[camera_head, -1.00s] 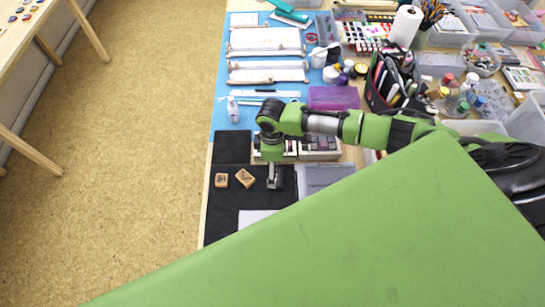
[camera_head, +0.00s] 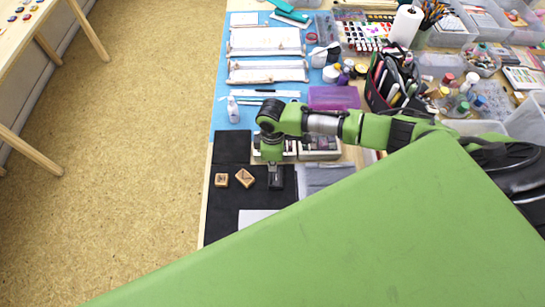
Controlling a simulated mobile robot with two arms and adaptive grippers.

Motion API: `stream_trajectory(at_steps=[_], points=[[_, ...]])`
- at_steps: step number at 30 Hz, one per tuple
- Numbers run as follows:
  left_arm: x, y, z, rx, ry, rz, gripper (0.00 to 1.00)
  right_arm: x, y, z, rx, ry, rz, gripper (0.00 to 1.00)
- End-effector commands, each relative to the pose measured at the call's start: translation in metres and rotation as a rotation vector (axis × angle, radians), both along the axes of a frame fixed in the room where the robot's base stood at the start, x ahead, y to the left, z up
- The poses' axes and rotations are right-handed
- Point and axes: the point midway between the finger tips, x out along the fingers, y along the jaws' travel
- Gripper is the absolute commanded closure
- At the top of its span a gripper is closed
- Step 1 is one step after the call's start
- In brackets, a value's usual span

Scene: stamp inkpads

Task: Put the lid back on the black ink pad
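My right gripper (camera_head: 275,173) points down over the dark mat, at the end of the green arm that comes in from the right. A small black block (camera_head: 276,183), which looks like the black ink pad or its lid, sits directly under the fingers. The fingertips are too small and dark to tell whether they are open, or whether they touch it. Two wooden stamps (camera_head: 245,178) lie on the black mat (camera_head: 222,213) to the left of it. I cannot make out a separate lid. My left gripper is not in view.
A row of small ink pads (camera_head: 319,148) stands in a tray behind the gripper. A grey flat sheet or case (camera_head: 325,177) lies to the right. A white sheet (camera_head: 255,217) lies in front. A white bottle (camera_head: 233,110) stands on the blue mat (camera_head: 222,100).

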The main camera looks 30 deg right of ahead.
Motion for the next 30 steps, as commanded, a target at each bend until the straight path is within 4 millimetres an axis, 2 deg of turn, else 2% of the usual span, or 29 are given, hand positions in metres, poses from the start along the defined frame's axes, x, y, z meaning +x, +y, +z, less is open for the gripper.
stream_trajectory(at_steps=[17, 30], points=[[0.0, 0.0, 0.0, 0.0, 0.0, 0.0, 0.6, 0.0, 0.0, 0.0, 0.0, 0.0, 0.0, 1.0], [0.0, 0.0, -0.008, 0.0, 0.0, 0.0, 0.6, 0.0, 0.0, -0.011, 0.0, 0.0, 0.0, 1.0]])
